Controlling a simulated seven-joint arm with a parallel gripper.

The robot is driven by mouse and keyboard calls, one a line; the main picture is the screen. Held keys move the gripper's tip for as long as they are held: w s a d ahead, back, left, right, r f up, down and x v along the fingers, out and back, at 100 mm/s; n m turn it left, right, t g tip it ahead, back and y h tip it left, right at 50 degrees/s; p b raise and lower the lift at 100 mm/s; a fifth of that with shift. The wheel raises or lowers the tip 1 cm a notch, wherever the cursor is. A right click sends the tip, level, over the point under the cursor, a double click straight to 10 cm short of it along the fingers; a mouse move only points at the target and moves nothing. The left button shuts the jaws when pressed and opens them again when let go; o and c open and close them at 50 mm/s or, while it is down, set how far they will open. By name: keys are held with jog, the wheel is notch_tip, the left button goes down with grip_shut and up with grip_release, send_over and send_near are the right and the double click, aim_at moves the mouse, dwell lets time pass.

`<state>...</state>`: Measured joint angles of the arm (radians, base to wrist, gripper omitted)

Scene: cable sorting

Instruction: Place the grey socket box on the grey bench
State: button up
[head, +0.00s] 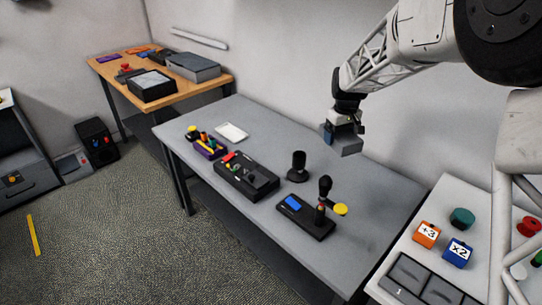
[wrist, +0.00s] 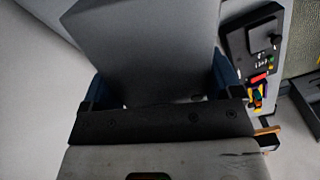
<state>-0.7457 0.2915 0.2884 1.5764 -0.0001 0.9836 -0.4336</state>
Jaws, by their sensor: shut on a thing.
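My gripper (head: 343,136) is shut on the grey socket box (head: 346,147), which hangs below the fingers. In the wrist view the box (wrist: 145,45) fills the upper middle, between the two blue fingers of my gripper (wrist: 158,82). Its far end runs out of the frame there. The grey bench (head: 262,142) stretches below and to the left in the head view. The box appears to be above the back part of the bench top, near the wall. The exact gap between them is hard to tell.
A wooden table (head: 190,94) is behind left. The bench's back middle looks clear.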

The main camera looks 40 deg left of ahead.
send_over(329, 196)
notch_tip(329, 196, down, 14)
jog(key=shift+w+f, duration=0.15)
jog(key=shift+a, duration=0.1)
jog(key=shift+f, duration=3.1)
jog(key=shift+f, duration=0.15)
jog(key=shift+f, duration=1.75)
jog(key=shift+f, duration=0.15)
jog(key=o, duration=1.3)
notch_tip(329, 196, up, 12)
jog(key=shift+r, duration=0.1)
